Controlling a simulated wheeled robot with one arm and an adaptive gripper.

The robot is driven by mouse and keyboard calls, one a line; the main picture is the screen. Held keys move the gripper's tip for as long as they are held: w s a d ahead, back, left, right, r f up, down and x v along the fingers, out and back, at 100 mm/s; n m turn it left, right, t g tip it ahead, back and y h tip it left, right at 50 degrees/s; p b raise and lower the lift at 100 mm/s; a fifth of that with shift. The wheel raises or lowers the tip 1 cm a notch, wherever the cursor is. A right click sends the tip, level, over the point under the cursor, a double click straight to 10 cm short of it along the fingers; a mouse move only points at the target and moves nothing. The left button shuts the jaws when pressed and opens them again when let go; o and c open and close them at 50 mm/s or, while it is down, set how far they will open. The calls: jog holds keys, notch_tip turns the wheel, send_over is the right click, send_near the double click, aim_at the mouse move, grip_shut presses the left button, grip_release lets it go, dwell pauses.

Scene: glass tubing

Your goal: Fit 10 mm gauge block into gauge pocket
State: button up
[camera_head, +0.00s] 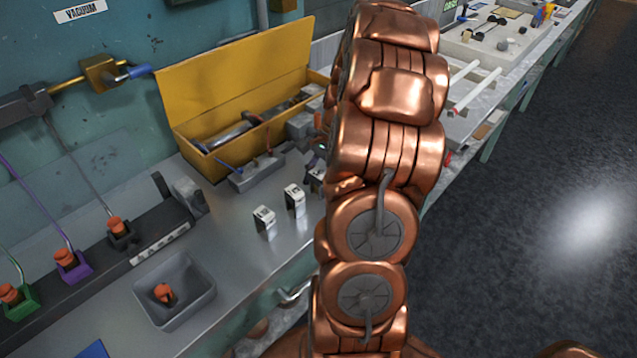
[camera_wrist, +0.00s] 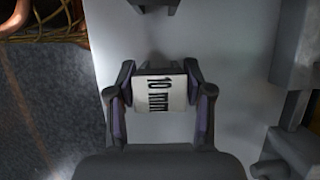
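The 10 mm gauge block (camera_wrist: 160,94) shows in the wrist view as a pale block with "10 mm" in black, its lettering turned sideways. My gripper (camera_wrist: 160,88) has a fingertip against each side of it, with no clear gap, so it looks shut on the block. Whether the block touches the bench or is just above it, I cannot tell. In the head view my arm hides most of the gripper; a small block (camera_head: 316,176) shows at the arm's left edge. I cannot make out the gauge pocket with certainty.
Two other labelled blocks, a nearer one (camera_head: 264,219) and a farther one (camera_head: 294,199), stand on the metal bench (camera_head: 232,254). A grey fixture (camera_head: 256,172) and yellow box (camera_head: 195,157) lie behind. A grey tray (camera_head: 205,298) holds an orange part. A grey structure (camera_wrist: 292,75) rises right in the wrist view.

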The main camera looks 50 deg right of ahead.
aim_at(319, 174)
jog(key=c, duration=0.8)
jog(key=shift+r, duration=0.15)
jog(key=shift+r+b, duration=0.65)
jog(key=shift+r, duration=0.7)
jog(key=shift+s+r, duration=0.15)
jog(key=shift+r, duration=0.1)
jog(key=shift+s+a+r+b, duration=0.25)
jog(key=shift+s+a+b, duration=0.4)
jog(key=shift+s, duration=1.9)
jog(key=shift+s+a+r+b, duration=0.25)
jog(key=shift+s+a+b, duration=0.35)
jog(key=shift+s, duration=1.9)
jog(key=shift+s+a+r+b, duration=0.25)
jog(key=shift+s+a+b, duration=0.4)
jog(key=shift+s, duration=1.9)
jog(key=shift+a, duration=0.1)
